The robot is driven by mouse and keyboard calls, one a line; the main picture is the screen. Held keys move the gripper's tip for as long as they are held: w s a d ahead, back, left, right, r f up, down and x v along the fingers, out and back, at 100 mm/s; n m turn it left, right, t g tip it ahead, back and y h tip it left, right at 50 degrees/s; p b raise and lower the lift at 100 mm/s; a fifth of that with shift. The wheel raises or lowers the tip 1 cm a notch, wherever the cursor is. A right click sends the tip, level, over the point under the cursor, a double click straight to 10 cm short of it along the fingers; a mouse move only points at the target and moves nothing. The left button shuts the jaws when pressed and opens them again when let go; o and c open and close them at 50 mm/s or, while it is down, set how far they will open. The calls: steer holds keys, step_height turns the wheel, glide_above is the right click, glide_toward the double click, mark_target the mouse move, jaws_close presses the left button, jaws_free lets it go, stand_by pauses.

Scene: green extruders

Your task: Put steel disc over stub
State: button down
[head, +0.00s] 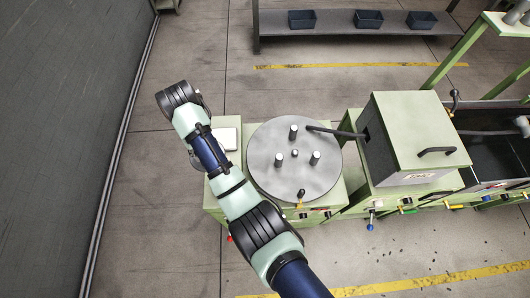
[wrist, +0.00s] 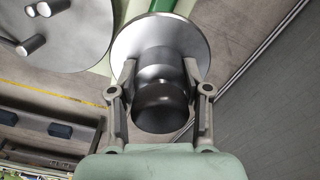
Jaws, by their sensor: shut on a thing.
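My gripper (wrist: 161,78) is shut on a dark, rounded part of a steel disc (wrist: 196,42). The disc's pale, wide plate shows beyond the fingertips in the wrist view. In the head view my arm covers the gripper and most or all of the disc. A large grey round plate (head: 265,178) carries several upright stubs, including a small middle stub (head: 295,153) and taller ones around it. Some stubs (wrist: 33,45) also show at the upper left of the wrist view. The held disc is apart from them, to the plate's left in the head view.
A green machine box (head: 415,135) with a dark arm reaching over the plate stands to the right. A pale square pad (head: 228,138) lies left of the plate. A shelf with dark bins (head: 368,19) is at the back. Floor at the left is clear up to a dark wall (head: 75,110).

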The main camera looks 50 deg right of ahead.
steer(key=s+d+f+m+b, duration=0.1)
steer(key=s+d+m+b, duration=0.1)
steer(key=d, duration=0.5)
steer(key=s+d+f+m+b, duration=0.2)
steer(key=s+d, duration=0.1)
steer(key=d, duration=0.5)
steer(key=m+b, duration=0.4)
steer(key=m, duration=0.1)
glide_above(295, 151)
steer(key=f, duration=0.1)
step_height(295, 151, down, 20)
steer(key=b, duration=0.7)
steer(key=shift+s+f, duration=0.1)
steer(key=shift+f, duration=0.1)
steer(key=shift+f, duration=0.15)
steer(key=c, duration=0.5)
jaws_free()
